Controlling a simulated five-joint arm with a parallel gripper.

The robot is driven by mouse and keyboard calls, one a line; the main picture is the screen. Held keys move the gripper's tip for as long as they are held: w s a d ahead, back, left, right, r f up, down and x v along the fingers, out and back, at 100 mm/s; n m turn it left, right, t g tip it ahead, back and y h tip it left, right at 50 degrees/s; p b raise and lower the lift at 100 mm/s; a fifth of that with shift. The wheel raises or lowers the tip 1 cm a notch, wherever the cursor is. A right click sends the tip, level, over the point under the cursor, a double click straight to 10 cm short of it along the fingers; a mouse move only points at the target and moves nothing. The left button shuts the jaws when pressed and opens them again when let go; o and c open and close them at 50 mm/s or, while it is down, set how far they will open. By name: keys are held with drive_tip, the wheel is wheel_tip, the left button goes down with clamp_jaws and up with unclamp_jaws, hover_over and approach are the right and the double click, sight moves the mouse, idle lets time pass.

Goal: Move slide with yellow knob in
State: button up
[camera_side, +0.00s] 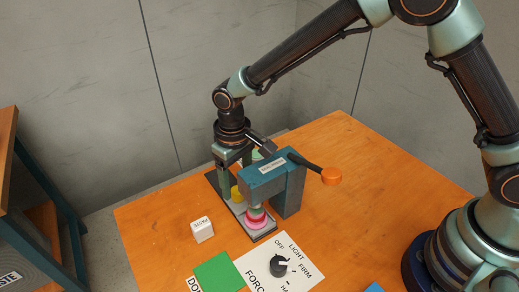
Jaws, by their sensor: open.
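The yellow knob (237,193) stands on the slide, a narrow grey plate (240,210) on a dark base at the left of a blue-grey press (271,172). My gripper (233,178) points down at the back of the slide, just behind the yellow knob in the picture. It is open. I cannot tell whether a finger touches the knob. A pale green part (257,154) shows partly behind the gripper.
The press has a black lever with an orange knob (331,176). A white labelled cube (202,229) stands left of the slide. A green pad (219,273) and a force dial (278,266) lie in front. The orange table (390,190) is clear at right.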

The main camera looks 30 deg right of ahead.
wheel_tip(320, 180, up, 10)
idle(0.3)
drive_tip(key=s+d+r+m+t, duration=0.1)
drive_tip(key=s+d+r+t, duration=0.15)
drive_tip(key=d+r, duration=0.8)
drive_tip(key=s+d+m+t, duration=0.2)
drive_tip(key=s+d+t, duration=0.1)
drive_tip(key=s+d, duration=0.6)
drive_tip(key=d, duration=0.3)
drive_tip(key=shift+s+d, duration=0.15)
drive_tip(key=shift+d, duration=0.15)
